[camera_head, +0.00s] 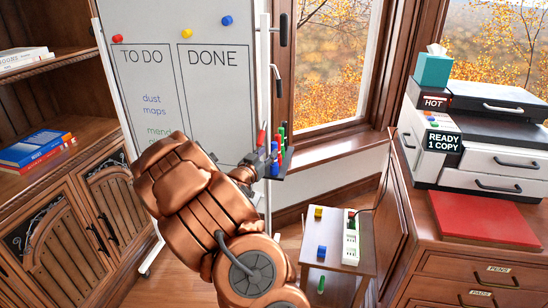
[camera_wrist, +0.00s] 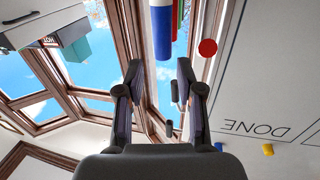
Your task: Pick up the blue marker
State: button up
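The blue marker (camera_head: 275,163) stands in a holder at the right edge of the whiteboard, with red and green markers close by. In the wrist view the blue marker (camera_wrist: 162,32) shows as a blue cylinder ahead of the fingertips, near the gap between them. My gripper (camera_wrist: 158,70) is open, and nothing shows between its fingers. In the head view my gripper (camera_head: 249,172) is at the holder, just left of the blue marker, partly hidden by my arm. I cannot tell whether it touches anything.
The whiteboard (camera_head: 230,100) is close on the left. A small table (camera_head: 338,262) with a power strip (camera_head: 351,240) stands below. A printer (camera_head: 490,130) sits on the right cabinet.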

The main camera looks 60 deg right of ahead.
aim_at(273, 149)
jog(key=shift+w+d+f+p, duration=0.15)
jog(key=shift+w+d+p, duration=0.05)
jog(key=shift+d, duration=0.85)
jog(key=shift+w+d+f+p, duration=0.15)
jog(key=shift+d+f+p, duration=0.1)
jog(key=shift+d, duration=0.8)
jog(key=shift+w+d+f+p, duration=0.1)
jog(key=shift+w+d+p, duration=0.1)
jog(key=shift+d, duration=0.85)
jog(key=c, duration=0.7)
